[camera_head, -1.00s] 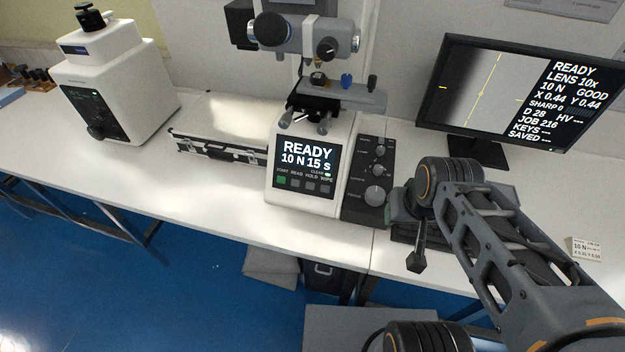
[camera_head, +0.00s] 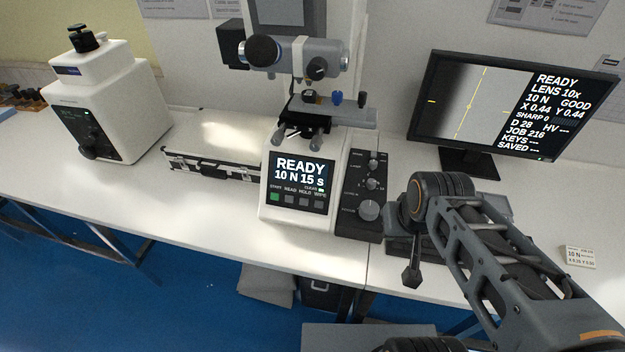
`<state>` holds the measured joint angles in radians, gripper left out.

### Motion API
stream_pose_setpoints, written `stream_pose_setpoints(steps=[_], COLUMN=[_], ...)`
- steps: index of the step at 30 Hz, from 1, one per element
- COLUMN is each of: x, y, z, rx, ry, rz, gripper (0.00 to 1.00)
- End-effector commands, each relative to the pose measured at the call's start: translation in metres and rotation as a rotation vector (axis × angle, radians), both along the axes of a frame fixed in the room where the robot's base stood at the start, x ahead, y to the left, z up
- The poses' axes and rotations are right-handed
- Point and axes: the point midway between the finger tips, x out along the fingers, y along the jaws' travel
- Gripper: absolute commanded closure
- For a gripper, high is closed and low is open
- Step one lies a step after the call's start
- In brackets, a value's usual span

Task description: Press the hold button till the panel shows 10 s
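The tester's front panel (camera_head: 299,183) reads READY, 10 N and 15 s. Below this text is a row of small buttons labelled START, READ, HOLD and WIPE. The hold button (camera_head: 305,202) is a dark grey square, third from the left, and nothing covers it. The start button (camera_head: 275,197) is green. My gripper (camera_head: 411,277) points down, to the right of the tester and its knob box, well apart from the panel. Its fingers look shut with no gap showing, and it holds nothing visible.
The knob box (camera_head: 362,195) stands between the panel and my gripper. A monitor (camera_head: 510,105) stands behind my arm and also reads READY and 10 N. A silver case (camera_head: 215,150) and a white machine (camera_head: 105,105) stand to the left. The bench front left is clear.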

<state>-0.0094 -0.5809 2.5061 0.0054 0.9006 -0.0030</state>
Motion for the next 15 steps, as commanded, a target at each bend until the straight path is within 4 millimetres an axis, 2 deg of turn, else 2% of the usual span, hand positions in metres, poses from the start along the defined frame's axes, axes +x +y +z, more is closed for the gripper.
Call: stream_pose_setpoints(steps=[1,9,15], x=[0.0,0.0,0.0], y=[0.0,0.0,0.0], z=[0.0,0.0,0.0], rx=[0.0,0.0,0.0], ry=[0.0,0.0,0.0], rz=[0.0,0.0,0.0], gripper=[0.76,1.0,1.0])
